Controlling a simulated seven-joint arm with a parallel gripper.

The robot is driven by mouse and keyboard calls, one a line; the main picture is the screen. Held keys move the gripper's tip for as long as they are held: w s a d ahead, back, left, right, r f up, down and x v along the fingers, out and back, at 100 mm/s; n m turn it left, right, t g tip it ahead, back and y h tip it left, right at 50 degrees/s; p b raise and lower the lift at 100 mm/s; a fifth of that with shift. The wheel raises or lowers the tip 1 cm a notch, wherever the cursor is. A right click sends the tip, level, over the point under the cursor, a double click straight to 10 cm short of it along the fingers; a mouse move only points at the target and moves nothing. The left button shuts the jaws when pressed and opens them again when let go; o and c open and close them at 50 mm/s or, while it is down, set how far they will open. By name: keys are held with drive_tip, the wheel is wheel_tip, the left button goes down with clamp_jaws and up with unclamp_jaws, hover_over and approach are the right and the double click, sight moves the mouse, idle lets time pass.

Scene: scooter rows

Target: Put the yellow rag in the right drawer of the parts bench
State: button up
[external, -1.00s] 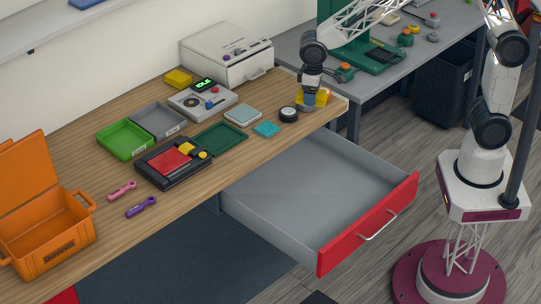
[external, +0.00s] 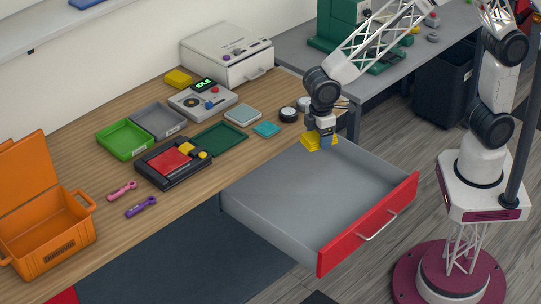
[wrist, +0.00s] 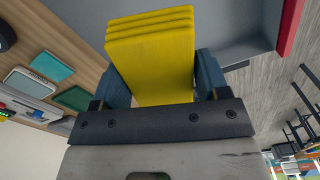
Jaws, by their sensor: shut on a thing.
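My gripper (external: 322,138) is shut on the yellow rag (external: 313,143), a folded stack of layers. In the wrist view the rag (wrist: 150,50) sits between both blue-grey fingers and juts out beyond them. The bench's drawer (external: 368,228), at the bench's right end, is pulled open, with a red front, a pale handle and grey walls. Its grey inside looks empty. In the external view my gripper and the rag overlap the drawer's back right corner, beside the bench edge. Their exact height above it is hard to tell.
The wooden bench top (external: 85,168) holds a green tray (external: 125,139), a dark green tray (external: 220,136), a teal square (external: 266,129) and a black round thing (external: 288,114) near the drawer. An orange case (external: 45,235) stands open at left. Another grey bench stands behind.

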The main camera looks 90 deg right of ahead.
drive_tip(key=s+a+n, duration=0.3)
drive_tip(key=a+n, duration=0.1)
drive_tip(key=a, duration=0.7)
hover_over(327, 224)
wheel_tip(327, 224, down, 13)
drive_tip(key=shift+f, duration=0.6)
drive_tip(key=shift+f, duration=0.1)
drive_tip(key=shift+f, duration=3)
drive_tip(key=shift+f, duration=1.9)
drive_tip(key=shift+f, duration=0.15)
